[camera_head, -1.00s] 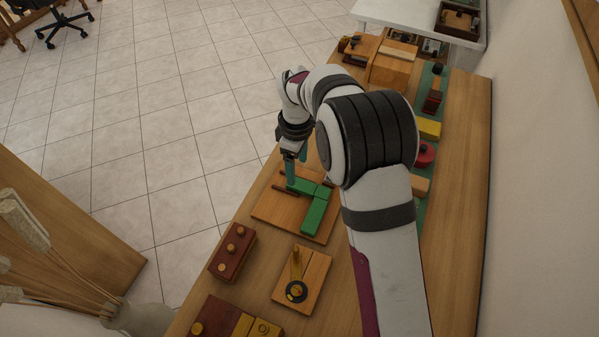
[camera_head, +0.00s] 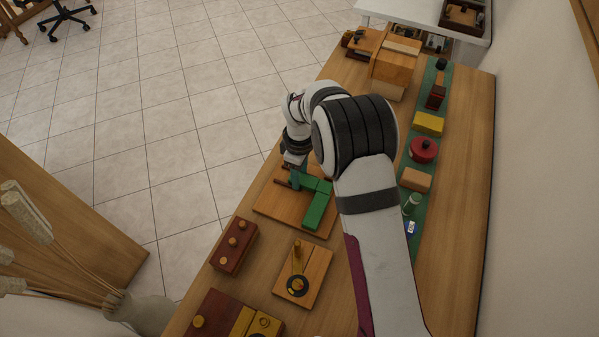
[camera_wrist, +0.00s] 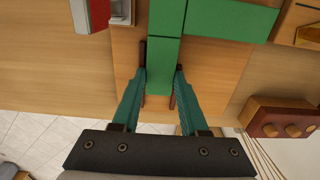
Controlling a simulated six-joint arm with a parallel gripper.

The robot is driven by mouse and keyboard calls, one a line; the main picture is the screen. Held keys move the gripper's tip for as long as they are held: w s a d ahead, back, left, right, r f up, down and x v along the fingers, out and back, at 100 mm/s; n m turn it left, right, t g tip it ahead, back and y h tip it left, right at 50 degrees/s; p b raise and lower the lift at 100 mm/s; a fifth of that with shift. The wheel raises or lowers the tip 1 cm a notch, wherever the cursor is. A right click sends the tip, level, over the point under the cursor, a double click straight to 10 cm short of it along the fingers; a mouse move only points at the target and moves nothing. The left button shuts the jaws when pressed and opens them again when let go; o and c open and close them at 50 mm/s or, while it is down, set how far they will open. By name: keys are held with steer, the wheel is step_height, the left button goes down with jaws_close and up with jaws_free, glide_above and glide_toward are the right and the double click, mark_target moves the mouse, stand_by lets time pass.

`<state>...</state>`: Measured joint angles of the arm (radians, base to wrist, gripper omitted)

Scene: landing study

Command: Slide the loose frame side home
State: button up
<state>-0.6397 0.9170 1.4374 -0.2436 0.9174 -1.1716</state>
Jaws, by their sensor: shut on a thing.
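Green frame sides form an L on a wooden board (camera_head: 272,204) in the head view. My gripper (camera_wrist: 161,73) is shut on one green frame side (camera_wrist: 163,58), a teal finger on each side of it. In the head view this held side (camera_head: 313,183) runs from my fingers to the corner. The other green side (camera_head: 315,213) runs from there towards the near edge of the board; it also shows at the upper right of the wrist view (camera_wrist: 228,18). A thin dark seam shows between them; I cannot tell whether they are pressed fully together.
Dark strips lie beside the held side. A red-brown block with knobs (camera_head: 233,246) and a small board with a round dial (camera_head: 302,273) stand nearer on the bench. A green mat at right carries a red round box (camera_head: 423,150) and a yellow block (camera_head: 428,122).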

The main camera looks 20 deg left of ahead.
mark_target(301, 178)
jaws_close()
stand_by(0.8)
steer(key=shift+d, duration=0.2)
steer(key=o, duration=1)
jaws_free()
step_height(301, 178, up, 16)
steer(key=shift+f, duration=0.1)
